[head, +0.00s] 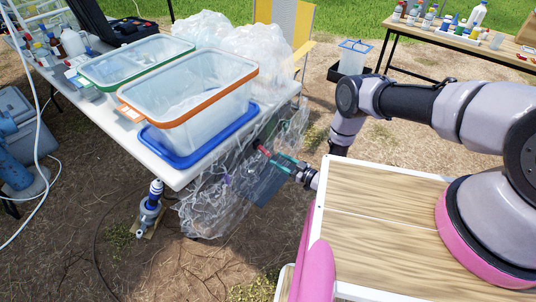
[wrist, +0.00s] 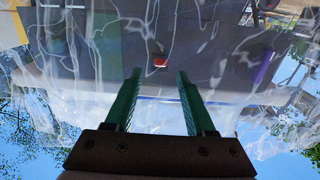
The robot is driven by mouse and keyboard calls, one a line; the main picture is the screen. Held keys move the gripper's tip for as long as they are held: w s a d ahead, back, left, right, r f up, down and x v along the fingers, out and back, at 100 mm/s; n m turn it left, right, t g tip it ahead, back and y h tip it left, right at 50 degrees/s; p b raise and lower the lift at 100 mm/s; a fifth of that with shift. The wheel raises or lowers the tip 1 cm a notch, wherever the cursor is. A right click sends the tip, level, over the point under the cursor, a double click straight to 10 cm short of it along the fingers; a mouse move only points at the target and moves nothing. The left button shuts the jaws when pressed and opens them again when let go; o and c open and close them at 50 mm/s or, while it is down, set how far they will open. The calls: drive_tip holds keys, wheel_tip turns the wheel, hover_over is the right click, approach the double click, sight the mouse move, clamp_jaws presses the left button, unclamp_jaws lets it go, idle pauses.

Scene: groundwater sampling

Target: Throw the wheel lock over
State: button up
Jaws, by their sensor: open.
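A small red piece (head: 264,151) with a dark end sticks out by the clear plastic hanging at the table's near right side; it may be the wheel lock, but I cannot tell for sure. In the wrist view a red tip (wrist: 160,62) lies just beyond and between my fingertips. My gripper (head: 279,160) has green fingers, spread apart and empty, pointing at the red piece from the right. In the wrist view my gripper (wrist: 159,74) also shows open. No wheel is clearly visible, and contact cannot be told.
Clear crumpled plastic (head: 215,205) hangs around the gripper. The white table (head: 172,178) carries an orange-rimmed bin (head: 190,115), a blue lid (head: 200,152) and a green-rimmed bin (head: 125,68). Open ground lies in front.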

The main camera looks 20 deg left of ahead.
sight(269, 154)
drive_tip(key=x, duration=0.6)
drive_tip(key=shift+a, duration=0.15)
drive_tip(key=shift+c, duration=0.3)
clamp_jaws()
